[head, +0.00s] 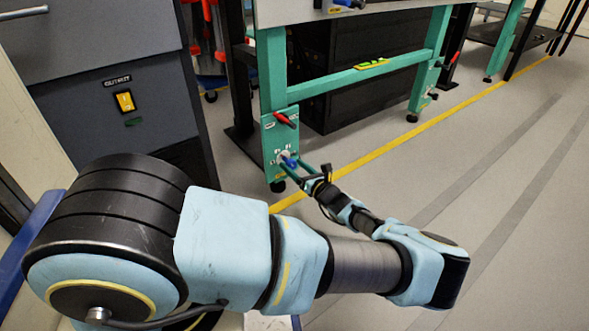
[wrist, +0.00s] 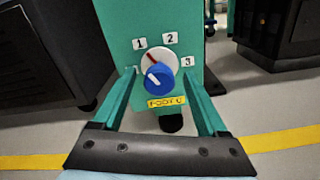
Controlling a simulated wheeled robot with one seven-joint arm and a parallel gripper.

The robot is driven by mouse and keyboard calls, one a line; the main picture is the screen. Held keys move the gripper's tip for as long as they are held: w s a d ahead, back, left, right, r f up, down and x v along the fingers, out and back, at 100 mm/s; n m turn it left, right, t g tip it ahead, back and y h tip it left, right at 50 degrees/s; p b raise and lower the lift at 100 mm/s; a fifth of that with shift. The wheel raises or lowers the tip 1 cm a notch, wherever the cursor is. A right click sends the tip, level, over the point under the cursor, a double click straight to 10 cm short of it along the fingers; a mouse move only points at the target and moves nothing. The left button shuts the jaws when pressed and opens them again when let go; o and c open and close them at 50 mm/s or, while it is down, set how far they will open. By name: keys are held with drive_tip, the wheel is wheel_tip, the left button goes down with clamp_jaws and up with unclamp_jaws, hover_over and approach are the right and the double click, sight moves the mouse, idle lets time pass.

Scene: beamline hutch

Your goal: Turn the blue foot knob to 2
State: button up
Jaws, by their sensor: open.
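The blue foot knob (wrist: 158,79) sits on a white round dial on a green post (wrist: 113,25). Labels 1 (wrist: 140,43), 2 (wrist: 171,38) and 3 (wrist: 188,61) run around it, and a partly hidden label is at its left. A white line on the knob's face slants to the upper left; a dark red mark shows on the dial's upper part. A yellow label (wrist: 166,101) is below. My gripper (wrist: 160,72) is open, its green fingers on either side of the knob; contact is unclear. In the head view, the knob (head: 290,161) is at my gripper's tips (head: 297,168).
A red handle (head: 285,119) is on the same post above the knob. A green crossbar (head: 365,72) runs right to another post. A grey cabinet with a yellow switch (head: 124,101) stands at the left. The floor (head: 480,150) at right is clear, with a yellow line (head: 400,141).

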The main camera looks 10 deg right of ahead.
clamp_jaws()
idle(0.7)
